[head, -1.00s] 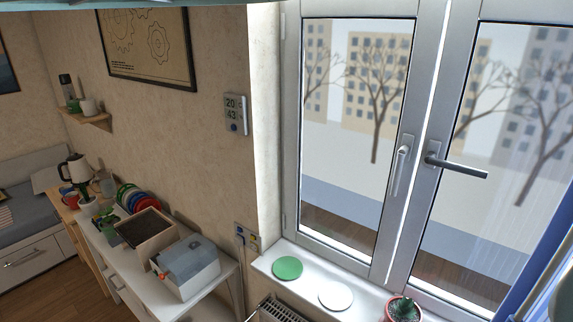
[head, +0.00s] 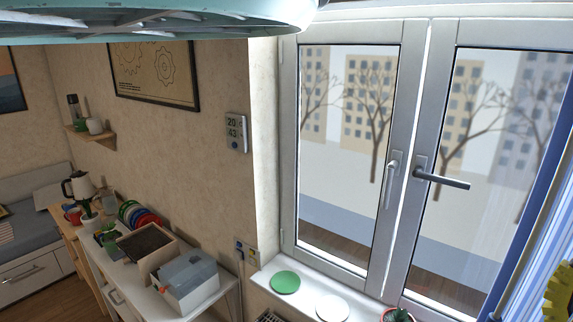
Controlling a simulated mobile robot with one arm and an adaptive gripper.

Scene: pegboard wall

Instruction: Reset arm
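My gripper is not in view, and I cannot make out any part of my arm. The head view looks down on a room corner with a closed two-pane window (head: 345,150). The window has a grey lever handle (head: 441,180) on the right sash and a lighter upright handle (head: 391,178) on the left sash.
A pale teal rounded object (head: 250,12), cut off by the frame, hangs across the top. A yellow toothed object (head: 559,293) shows at the right edge. The sill holds a green disc (head: 285,282), a white disc (head: 332,307) and a potted plant (head: 398,315). A grey-lidded box (head: 188,278) stands on the white table.

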